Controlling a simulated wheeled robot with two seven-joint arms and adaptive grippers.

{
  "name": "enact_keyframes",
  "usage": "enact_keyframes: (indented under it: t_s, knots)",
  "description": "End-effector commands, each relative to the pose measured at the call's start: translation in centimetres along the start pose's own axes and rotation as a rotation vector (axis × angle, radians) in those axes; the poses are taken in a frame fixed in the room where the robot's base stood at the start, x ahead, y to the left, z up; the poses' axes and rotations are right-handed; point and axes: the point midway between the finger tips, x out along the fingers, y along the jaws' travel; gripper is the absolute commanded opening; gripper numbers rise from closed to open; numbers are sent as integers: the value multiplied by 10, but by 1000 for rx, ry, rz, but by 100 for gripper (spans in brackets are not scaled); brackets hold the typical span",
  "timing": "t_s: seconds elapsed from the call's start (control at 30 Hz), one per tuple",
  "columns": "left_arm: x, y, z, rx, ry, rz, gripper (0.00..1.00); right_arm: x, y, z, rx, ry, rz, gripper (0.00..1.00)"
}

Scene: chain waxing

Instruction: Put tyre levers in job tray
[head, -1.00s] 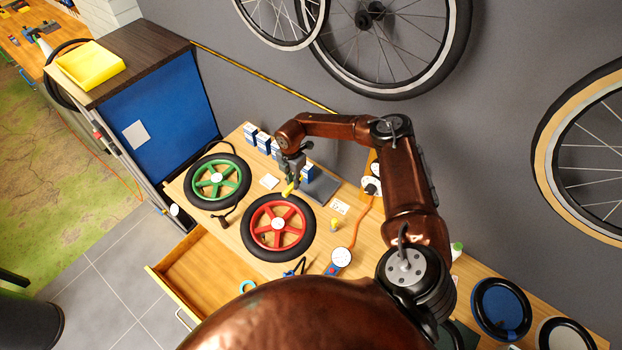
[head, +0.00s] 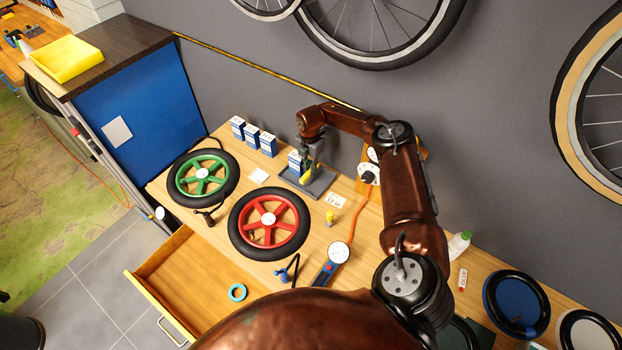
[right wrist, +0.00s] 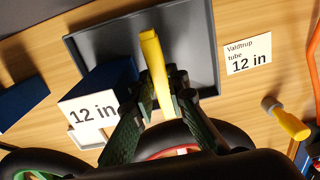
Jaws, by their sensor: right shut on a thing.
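The yellow tyre lever (head: 306,177) is in my right gripper (head: 309,158). In the right wrist view, the right gripper (right wrist: 160,92) is shut on the lever (right wrist: 153,62), which points away from the wrist. The lever is over the dark grey job tray (head: 322,185), which also shows in the right wrist view (right wrist: 200,45). I cannot tell whether the lever touches the tray. My left gripper is out of view.
Several blue boxes (head: 252,135) line the back. An open drawer (head: 180,270) is at the front.

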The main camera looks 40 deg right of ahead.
Motion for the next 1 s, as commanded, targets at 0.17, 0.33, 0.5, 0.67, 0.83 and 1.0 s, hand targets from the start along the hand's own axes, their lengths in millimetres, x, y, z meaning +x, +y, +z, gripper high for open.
enact_keyframes:
  t_s: [0.17, 0.33, 0.5, 0.67, 0.83, 1.0]
  knots:
    - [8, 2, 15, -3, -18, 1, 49, 5, -1, 5, 1, 0, 1, 0]
    - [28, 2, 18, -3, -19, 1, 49, 27, -1, 6, 1, 1, 0, 0]
    - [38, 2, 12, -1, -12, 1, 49, 39, -1, 6, 1, 1, 1, 0]
    - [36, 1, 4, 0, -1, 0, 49, 36, -1, 6, 1, 0, 1, 0]
    - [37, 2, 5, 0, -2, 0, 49, 39, -1, 6, 1, 1, 0, 0]
    - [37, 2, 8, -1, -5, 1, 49, 40, -1, 6, 1, 0, 1, 21]
